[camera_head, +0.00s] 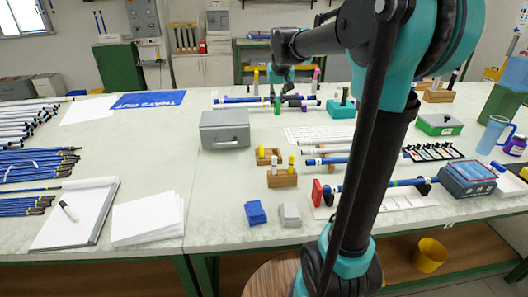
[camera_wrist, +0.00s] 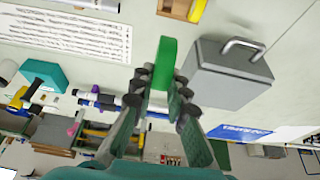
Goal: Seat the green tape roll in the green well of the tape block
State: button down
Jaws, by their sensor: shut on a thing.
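My gripper (camera_wrist: 165,95) is shut on the green tape roll (camera_wrist: 165,62), which shows as a green upright piece between the fingertips in the wrist view. In the head view, the green roll (camera_head: 277,106) hangs under my gripper (camera_head: 279,92), over the back middle of the table by the blue rods. Two small wooden blocks with yellow pieces, one nearer (camera_head: 283,181) and one farther (camera_head: 264,160), stand toward the table's front. One block also shows at the wrist view's top edge (camera_wrist: 172,9). I cannot make out a green well, nor which block is the tape block.
A grey toolbox (camera_head: 225,138) with a handle stands left of the roll. A teal block (camera_head: 340,109) stands to the right. Blue and white rods (camera_head: 240,100) lie behind. A blue block (camera_head: 255,213) and a grey block (camera_head: 290,214) are near the front edge. My arm hides part of the table.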

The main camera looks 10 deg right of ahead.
notch_tip(320, 180, down, 20)
jog(key=shift+r, duration=0.2)
dwell(0.4)
jog(key=c, duration=1.5)
grip_release()
jog(key=shift+f, duration=0.1)
jog(key=v, duration=1.2)
